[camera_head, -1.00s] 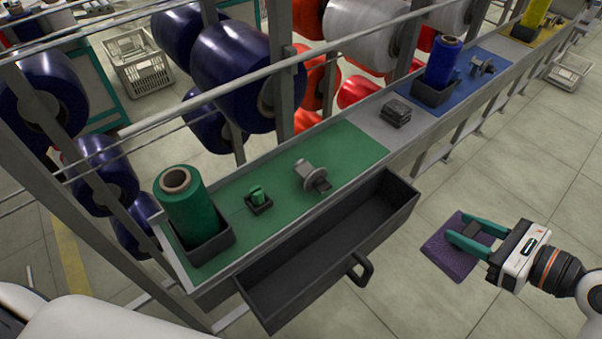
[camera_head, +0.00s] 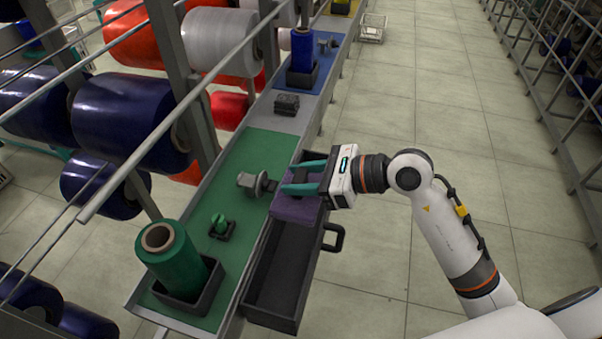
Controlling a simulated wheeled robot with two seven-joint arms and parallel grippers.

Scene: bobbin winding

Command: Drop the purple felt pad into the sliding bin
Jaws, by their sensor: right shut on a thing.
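The purple felt pad (camera_head: 297,208) is held in my right gripper (camera_head: 300,179), whose green fingers are shut on it. The pad is over the far end of the dark sliding bin (camera_head: 275,300), which is pulled out from under the shelf and has a handle on its right side. The near part of the bin that shows is empty. The pad hides the bin's far part, and I cannot tell the height between them. My left gripper is not in view.
On the shelf's green mat (camera_head: 246,157) stand a green thread cone (camera_head: 172,262) in a black holder, a small green bobbin (camera_head: 219,225) and a grey metal winder part (camera_head: 257,184). A dark block (camera_head: 286,104) lies farther along. Open floor is to the right.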

